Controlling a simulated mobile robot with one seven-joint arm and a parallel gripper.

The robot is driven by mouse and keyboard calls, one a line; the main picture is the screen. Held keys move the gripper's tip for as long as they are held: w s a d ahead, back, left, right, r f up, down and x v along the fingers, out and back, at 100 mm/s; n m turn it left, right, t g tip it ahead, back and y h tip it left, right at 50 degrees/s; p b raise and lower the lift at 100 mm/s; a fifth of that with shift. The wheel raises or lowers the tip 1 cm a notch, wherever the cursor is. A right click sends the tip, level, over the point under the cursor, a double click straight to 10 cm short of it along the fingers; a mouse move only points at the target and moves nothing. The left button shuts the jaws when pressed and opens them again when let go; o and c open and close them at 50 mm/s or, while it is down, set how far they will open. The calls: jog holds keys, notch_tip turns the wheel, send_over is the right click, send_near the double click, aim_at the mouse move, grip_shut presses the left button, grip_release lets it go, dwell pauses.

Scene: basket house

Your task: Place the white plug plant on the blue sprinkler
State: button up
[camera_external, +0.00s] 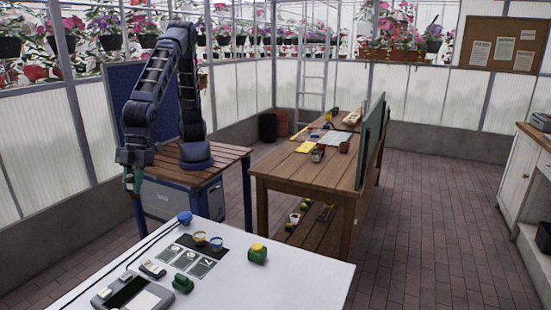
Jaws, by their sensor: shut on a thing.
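My gripper (132,184) points down at the left, above the far left side of the white table. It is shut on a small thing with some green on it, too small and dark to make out. I cannot tell whether this is the white plug plant, and I see no clear white plug plant on the table. A blue round-topped thing (184,217), perhaps the blue sprinkler, stands at the table's far edge, to the right of my gripper and apart from it.
A wooden bench (300,170) with tools stands behind.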

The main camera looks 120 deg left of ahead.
jog(key=a+r+m, duration=0.1)
jog(key=a+r, duration=0.1)
jog(key=a, duration=1.1)
jog(key=m, duration=0.1)
send_over(184, 213)
notch_tip(184, 213, down, 3)
jog(key=shift+g, duration=0.4)
notch_tip(184, 213, down, 19)
jog(key=shift+r, duration=0.1)
jog(key=shift+f, duration=0.2)
jog(key=o, duration=0.9)
jog(key=shift+o, duration=0.2)
jog(key=v, duration=1.2)
jog(key=shift+r, duration=0.2)
